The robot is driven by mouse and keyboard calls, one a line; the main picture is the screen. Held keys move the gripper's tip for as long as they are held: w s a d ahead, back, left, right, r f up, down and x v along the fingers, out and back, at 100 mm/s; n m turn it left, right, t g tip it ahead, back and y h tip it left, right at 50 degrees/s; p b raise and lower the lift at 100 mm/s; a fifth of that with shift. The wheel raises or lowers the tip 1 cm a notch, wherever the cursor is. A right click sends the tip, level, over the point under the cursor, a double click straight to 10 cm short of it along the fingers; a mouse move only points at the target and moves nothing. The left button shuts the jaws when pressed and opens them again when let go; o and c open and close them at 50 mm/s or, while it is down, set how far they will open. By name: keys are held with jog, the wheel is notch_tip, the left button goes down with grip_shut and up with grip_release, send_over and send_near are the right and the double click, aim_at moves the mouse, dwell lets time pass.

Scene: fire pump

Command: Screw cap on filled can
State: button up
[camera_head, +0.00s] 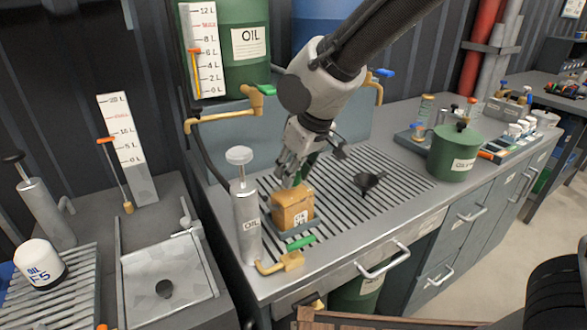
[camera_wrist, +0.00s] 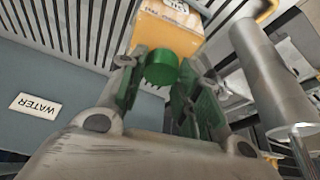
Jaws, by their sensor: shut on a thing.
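The can (camera_head: 293,210) is a tan, box-shaped container with a label, upright on the slatted counter next to the oil pump. In the wrist view the can (camera_wrist: 170,27) lies just beyond my fingertips. The cap (camera_wrist: 161,67) is round, green and ribbed, and sits between my fingers at the can's top. My gripper (camera_head: 291,178) points down right above the can. In the wrist view my gripper (camera_wrist: 162,85) is shut on the cap. Whether the cap touches the can's neck is hidden. The cap is mostly hidden by my fingers in the head view.
A silver oil pump (camera_head: 247,222) stands close left of the can. A green-handled tap (camera_head: 290,258) is in front. A black funnel (camera_head: 368,182) lies on the slatted grate (camera_head: 400,180) to the right. A green drum (camera_head: 455,152) stands farther right. Pipes with taps (camera_head: 225,115) run behind.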

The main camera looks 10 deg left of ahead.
jog(key=shift+f, duration=0.65)
dwell(1.0)
jog(key=m+t+h, duration=0.1)
jog(key=m, duration=0.3)
jog(key=shift+m, duration=0.3)
dwell(0.4)
jog(key=shift+a+m+h, duration=0.1)
jog(key=shift+m+h, duration=0.3)
jog(key=m+h, duration=0.1)
jog(key=m, duration=0.2)
jog(key=shift+m+t, duration=0.4)
jog(key=shift+a+m+h, duration=0.1)
jog(key=shift+m+h, duration=0.5)
jog(key=shift+m, duration=0.5)
jog(key=shift+m+h, duration=0.5)
jog(key=shift+m, duration=0.7)
